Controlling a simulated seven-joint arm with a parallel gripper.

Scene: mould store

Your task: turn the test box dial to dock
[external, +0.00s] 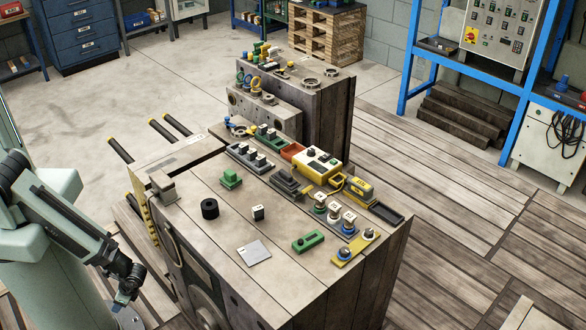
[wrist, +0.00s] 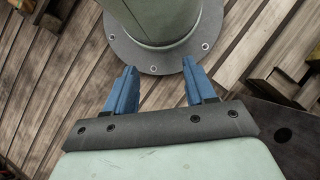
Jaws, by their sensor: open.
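A cream-topped box with yellow sides (external: 321,167), which looks like the test box, sits among other items on the far part of the bench top in the external view. A small dark knob (external: 311,152), likely its dial, is on its top; its markings and setting are too small to read. My gripper (external: 128,292) hangs low at the left, beside the bench and well away from the box. In the wrist view my gripper (wrist: 160,72) has its blue fingers apart with nothing between them. The box is not in the wrist view.
Around the box lie an orange tray (external: 292,150), a yellow meter (external: 359,188), a dark clamp-like block (external: 288,184) and several knobbed pieces. Dark bars (external: 120,150) jut from the bench's left side.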

